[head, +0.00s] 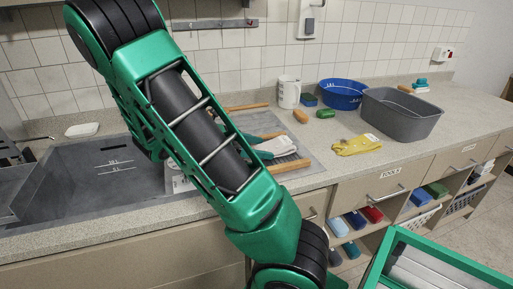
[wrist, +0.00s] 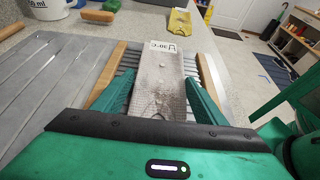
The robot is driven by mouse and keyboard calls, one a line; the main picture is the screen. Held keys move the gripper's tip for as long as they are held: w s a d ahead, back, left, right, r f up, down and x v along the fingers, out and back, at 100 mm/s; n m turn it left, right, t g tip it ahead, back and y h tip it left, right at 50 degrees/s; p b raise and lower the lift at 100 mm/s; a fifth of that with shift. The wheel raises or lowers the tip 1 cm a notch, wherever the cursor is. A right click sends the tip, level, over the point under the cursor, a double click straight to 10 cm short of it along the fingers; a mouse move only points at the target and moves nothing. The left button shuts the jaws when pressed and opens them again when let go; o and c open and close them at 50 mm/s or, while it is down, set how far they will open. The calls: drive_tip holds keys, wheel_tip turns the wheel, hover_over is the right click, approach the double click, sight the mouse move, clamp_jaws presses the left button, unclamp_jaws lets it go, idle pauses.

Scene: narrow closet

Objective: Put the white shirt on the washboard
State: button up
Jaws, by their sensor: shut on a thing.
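The white shirt (wrist: 158,85) is a folded, pale piece with grey-brown stains and a small tag marked 30°C. It also shows in the head view (head: 278,146), partly hidden by my arm. My gripper (wrist: 157,103) is shut on it, one green finger on each side. The washboard (wrist: 211,85) has wooden side rails and a ribbed metal face; in the head view its near rail (head: 291,166) shows past my arm. The shirt is over the ribbed face between the rails. I cannot tell whether it rests on the ribs or hangs just above them.
A grey sink (head: 110,165) lies to the left. A white mug (head: 289,92), a blue basin (head: 342,94), a grey tub (head: 402,113) and a yellow cloth (head: 358,145) stand or lie on the counter behind and to the right. Open shelves (head: 352,265) are below.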

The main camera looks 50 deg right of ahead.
drive_tip(key=o, duration=1.2)
drive_tip(key=shift+c, duration=0.2)
drive_tip(key=v, duration=1.2)
drive_tip(key=shift+r, duration=0.1)
